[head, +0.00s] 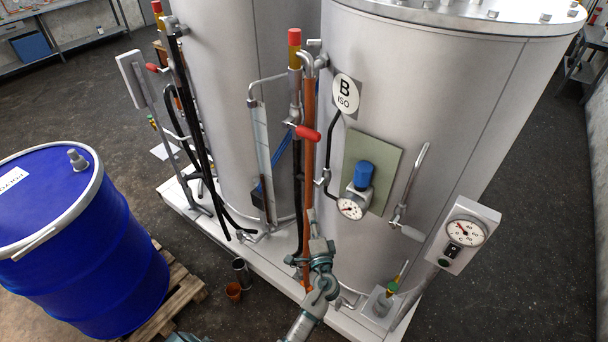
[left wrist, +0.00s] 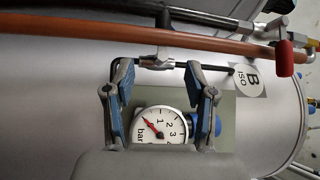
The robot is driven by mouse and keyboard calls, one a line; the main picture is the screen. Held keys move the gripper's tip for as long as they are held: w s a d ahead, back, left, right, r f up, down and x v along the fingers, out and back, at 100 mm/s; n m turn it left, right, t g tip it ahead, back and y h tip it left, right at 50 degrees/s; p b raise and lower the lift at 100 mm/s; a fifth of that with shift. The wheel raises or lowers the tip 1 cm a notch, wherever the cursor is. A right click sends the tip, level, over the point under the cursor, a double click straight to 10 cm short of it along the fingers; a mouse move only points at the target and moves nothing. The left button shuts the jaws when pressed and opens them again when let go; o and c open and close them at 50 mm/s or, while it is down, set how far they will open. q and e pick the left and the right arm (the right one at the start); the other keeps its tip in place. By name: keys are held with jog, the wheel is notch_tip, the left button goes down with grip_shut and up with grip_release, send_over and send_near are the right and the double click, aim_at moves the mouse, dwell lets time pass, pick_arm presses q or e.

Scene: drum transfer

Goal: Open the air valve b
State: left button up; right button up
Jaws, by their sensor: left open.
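The tank marked B ISO (head: 447,120) carries a thin black air line with a small metal valve (head: 323,181) beside the orange pipe. In the left wrist view this valve (left wrist: 157,61) lies between my fingertips in the picture; I cannot tell whether they touch it. A round gauge (head: 351,208) with a blue-capped regulator (head: 362,177) sits on a green plate; the gauge (left wrist: 160,126) also shows between the finger bases. My left gripper (head: 318,247) is open and empty, in front of the tank and below the valve in the head view. My right gripper is not in view.
An orange pipe (head: 308,160) runs vertically left of the tank, with a red-handled valve (head: 307,132). A gauge box (head: 464,235) stands at right. A blue drum (head: 85,240) stands on a wooden pallet (head: 185,295) at left. The floor at right is clear.

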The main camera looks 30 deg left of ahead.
aim_at(303, 178)
pick_arm(q)
jog(key=p+x, duration=0.1)
jog(key=x, duration=0.7)
jog(key=p+x, duration=0.1)
jog(key=x, duration=0.7)
jog(key=shift+s+a+r+p, duration=0.1)
jog(key=shift+s+a+p, duration=0.05)
jog(key=shift+a+p, duration=0.2)
jog(key=shift+w+r, duration=0.1)
jog(key=shift+w, duration=0.3)
jog(key=shift+a, duration=0.1)
grip_shut()
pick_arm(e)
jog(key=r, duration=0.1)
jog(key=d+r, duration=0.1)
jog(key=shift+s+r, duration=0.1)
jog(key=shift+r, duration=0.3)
